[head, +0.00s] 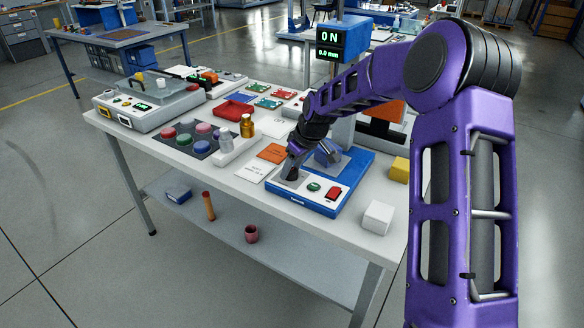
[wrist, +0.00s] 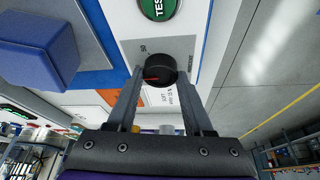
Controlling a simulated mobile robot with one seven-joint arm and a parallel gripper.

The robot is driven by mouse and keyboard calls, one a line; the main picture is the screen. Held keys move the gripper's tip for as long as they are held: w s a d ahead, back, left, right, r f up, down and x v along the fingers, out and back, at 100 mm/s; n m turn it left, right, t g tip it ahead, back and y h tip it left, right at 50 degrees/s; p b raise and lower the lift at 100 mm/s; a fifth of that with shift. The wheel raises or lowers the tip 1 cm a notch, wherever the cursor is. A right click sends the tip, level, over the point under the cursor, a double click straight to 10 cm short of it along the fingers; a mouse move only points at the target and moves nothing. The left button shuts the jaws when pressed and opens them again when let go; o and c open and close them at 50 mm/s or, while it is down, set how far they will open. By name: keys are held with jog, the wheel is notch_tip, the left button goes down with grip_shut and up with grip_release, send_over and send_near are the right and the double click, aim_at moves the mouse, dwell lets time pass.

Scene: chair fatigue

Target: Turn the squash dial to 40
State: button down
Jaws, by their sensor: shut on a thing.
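The squash dial (wrist: 158,72) is a round black knob with a red pointer line, on a grey label plate on the front panel of a blue and white machine (head: 325,203). The red line points left in the wrist view. Label text is partly readable, with a "50" at its upper left; other marks are hidden or too small. My gripper (wrist: 158,76) has its two grey fingers on either side of the dial, closed on it.
On the panel sit a green TEST button (head: 314,187) and a red switch (head: 334,193). A blue block (wrist: 40,48) stands behind the panel. A white cube (head: 377,217) is to the right.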

jog(key=shift+c, duration=1.5)
grip_release()
jog(key=shift+r, duration=0.15)
jog(key=p+v, duration=0.1)
jog(key=v, duration=1.6)
jog(key=shift+p, duration=0.3)
jog(key=shift+d, duration=0.1)
